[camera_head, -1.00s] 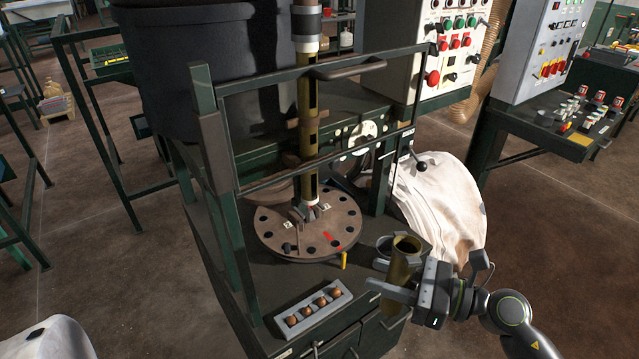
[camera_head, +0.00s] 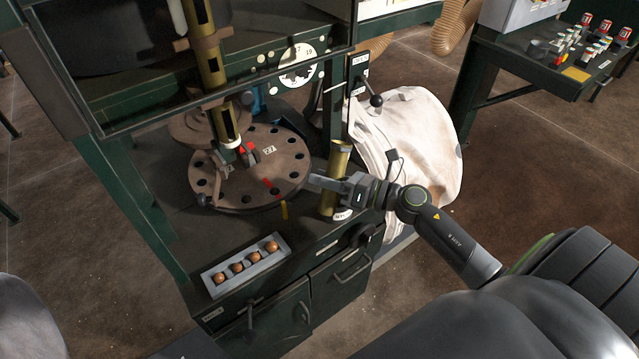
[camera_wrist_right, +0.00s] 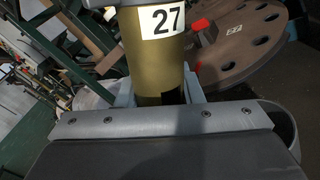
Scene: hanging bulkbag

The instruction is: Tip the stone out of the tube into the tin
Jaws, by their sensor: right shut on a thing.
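The tube (camera_head: 338,160) is brass-coloured and stands nearly upright, leaning slightly, over the right corner of the machine's bench. My right gripper (camera_head: 328,186) is shut around it. In the wrist view the tube (camera_wrist_right: 153,60) sits between my fingers and bears a white label 27. The inside of the tube is hidden, and no stone shows. A grey rounded rim (camera_wrist_right: 287,125) shows low at the right of the wrist view; I cannot tell whether it is the tin. The tin cannot be made out clearly in the head view. My left gripper is out of view.
A round turntable with holes (camera_head: 255,185) lies close to the left of my gripper, under a brass column (camera_head: 208,65). A grey tray (camera_head: 243,266) holds several brown balls. A lever (camera_head: 373,96) and a white sack (camera_head: 425,145) stand behind.

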